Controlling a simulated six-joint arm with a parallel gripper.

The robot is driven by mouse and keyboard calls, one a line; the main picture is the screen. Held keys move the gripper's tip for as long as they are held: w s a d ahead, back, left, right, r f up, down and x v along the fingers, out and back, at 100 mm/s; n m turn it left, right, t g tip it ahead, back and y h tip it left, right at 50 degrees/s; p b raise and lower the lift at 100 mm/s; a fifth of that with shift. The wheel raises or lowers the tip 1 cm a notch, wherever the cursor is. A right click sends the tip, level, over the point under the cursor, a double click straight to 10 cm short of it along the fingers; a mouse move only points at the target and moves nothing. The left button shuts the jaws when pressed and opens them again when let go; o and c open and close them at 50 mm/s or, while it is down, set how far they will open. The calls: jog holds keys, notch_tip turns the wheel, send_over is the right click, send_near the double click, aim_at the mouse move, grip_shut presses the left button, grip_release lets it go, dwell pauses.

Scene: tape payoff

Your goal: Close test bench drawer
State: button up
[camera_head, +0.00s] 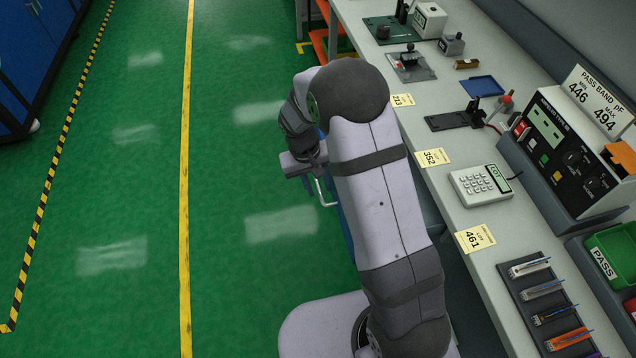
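The test bench (444,182) runs down the right side with its long front edge facing the aisle. A narrow blue panel (345,226), which looks like part of the drawer, shows beside my arm below the bench top. A pale bar handle (325,191) stands out at its left. My arm covers most of the drawer, so I cannot tell how far out it is. My gripper (302,166) is just above and left of the handle, on the aisle side. I cannot tell whether it touches the handle, and its fingers are not clear.
The bench top carries a tester (563,150), a keypad unit (481,185), a green bin (617,255), a rack of parts (545,300) and yellow lot cards. The green aisle floor (130,200) at left is clear. Blue cabinets (35,55) stand at far left.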

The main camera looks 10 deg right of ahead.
grip_shut()
jog(key=d+p, duration=0.1)
jog(key=d, duration=2.2)
jog(key=shift+d, duration=0.3)
jog(key=shift+d+r, duration=0.1)
grip_release()
jog(key=shift+d, duration=0.1)
